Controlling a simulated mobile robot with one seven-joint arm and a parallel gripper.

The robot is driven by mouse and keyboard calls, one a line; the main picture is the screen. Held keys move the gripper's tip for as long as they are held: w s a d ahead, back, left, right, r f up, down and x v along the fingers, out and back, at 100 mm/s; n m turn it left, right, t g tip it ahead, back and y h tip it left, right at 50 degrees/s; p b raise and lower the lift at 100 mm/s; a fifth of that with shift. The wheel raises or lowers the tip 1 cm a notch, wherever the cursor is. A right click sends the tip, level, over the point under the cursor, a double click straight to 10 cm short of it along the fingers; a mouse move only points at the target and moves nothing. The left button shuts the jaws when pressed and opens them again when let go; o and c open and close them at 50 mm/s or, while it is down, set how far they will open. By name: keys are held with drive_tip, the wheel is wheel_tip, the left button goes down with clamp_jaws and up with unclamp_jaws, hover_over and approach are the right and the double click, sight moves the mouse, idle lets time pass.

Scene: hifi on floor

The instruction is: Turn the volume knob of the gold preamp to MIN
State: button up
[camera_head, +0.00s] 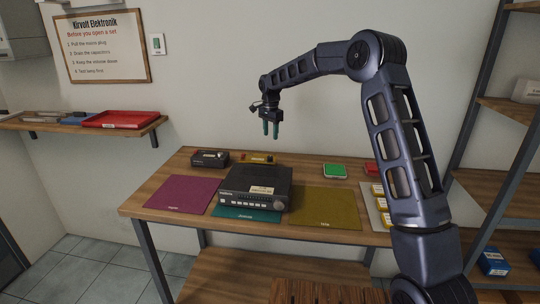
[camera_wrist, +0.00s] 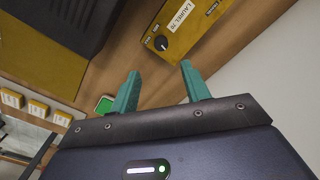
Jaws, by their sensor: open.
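The gold preamp (camera_head: 258,158) is a small yellow box at the back of the table, behind a larger black unit. In the wrist view the gold preamp (camera_wrist: 182,28) has a white label, seemingly "LAUREL 70", and a black volume knob (camera_wrist: 162,44) with a pale pointer mark. My gripper (camera_head: 270,134) hangs fingers-down above the back of the table. In the wrist view my gripper (camera_wrist: 160,78) has its teal fingers apart and empty, with the knob beyond the gap between them, not touched.
The black unit (camera_head: 255,185) stands on a teal mat in front of the preamp. A smaller dark device (camera_head: 209,159) is at the back left. Purple (camera_head: 182,194) and olive (camera_head: 318,207) mats lie clear at the sides. A green item (camera_head: 335,170) is at the right.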

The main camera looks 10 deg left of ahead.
sight(270, 158)
wheel_tip(270, 158, down, 11)
drive_tip(key=shift+a+f, duration=0.1)
drive_tip(key=shift+a, duration=0.05)
idle(0.4)
drive_tip(key=c, duration=1)
